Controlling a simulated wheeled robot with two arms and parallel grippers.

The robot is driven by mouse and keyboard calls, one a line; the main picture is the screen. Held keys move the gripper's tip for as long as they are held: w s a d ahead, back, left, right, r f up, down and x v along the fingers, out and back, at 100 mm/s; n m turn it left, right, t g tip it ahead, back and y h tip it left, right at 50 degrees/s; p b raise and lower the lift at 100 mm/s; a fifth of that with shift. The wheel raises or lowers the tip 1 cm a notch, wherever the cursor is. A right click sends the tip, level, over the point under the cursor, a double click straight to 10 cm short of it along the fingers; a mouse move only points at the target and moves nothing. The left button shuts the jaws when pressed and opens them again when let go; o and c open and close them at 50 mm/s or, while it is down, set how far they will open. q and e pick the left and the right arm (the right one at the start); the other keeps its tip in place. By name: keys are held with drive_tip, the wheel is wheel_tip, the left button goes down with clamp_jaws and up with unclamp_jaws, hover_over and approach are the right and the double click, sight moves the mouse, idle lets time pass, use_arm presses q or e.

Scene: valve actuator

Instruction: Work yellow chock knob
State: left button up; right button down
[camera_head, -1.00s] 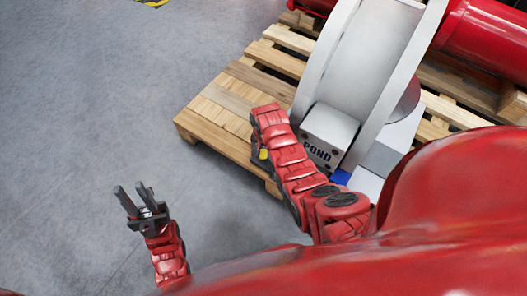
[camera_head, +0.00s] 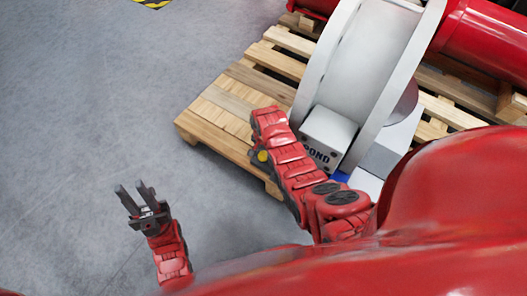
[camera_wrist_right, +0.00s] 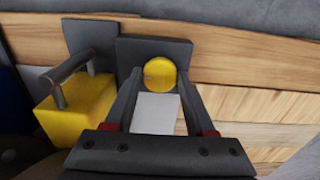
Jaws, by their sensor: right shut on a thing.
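The round yellow knob (camera_wrist_right: 158,73) sits in front of a dark grey plate (camera_wrist_right: 140,50) in the right wrist view. My right gripper (camera_wrist_right: 160,82) has a finger on each side of the knob and is shut on it. In the head view a small yellow round part (camera_head: 262,156) shows beside the end of my right arm, which hides most of the gripper there. My left gripper (camera_head: 139,200) is open and empty above the grey floor, well away from the knob.
A yellow block (camera_wrist_right: 75,108) with a grey bar handle stands left of the knob. A wooden pallet (camera_head: 222,117) carries the large grey valve body (camera_head: 362,65) and a red cylinder (camera_head: 485,40). The floor (camera_head: 90,110) at the left is clear.

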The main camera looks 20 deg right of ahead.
drive_tip(key=shift+r+m+p, duration=0.15)
drive_tip(key=shift+m+p, duration=0.3)
drive_tip(key=shift+m, duration=0.45)
drive_tip(key=m+p, duration=0.1)
drive_tip(key=m, duration=0.1)
drive_tip(key=shift+m, duration=0.4)
drive_tip(key=m, duration=0.2)
drive_tip(key=shift+m, duration=0.3)
drive_tip(key=m+p, duration=0.1)
drive_tip(key=m, duration=0.5)
drive_tip(key=shift+p, duration=0.35)
drive_tip(key=shift+m, duration=1.3)
drive_tip(key=shift+c, duration=1.2)
unclamp_jaws()
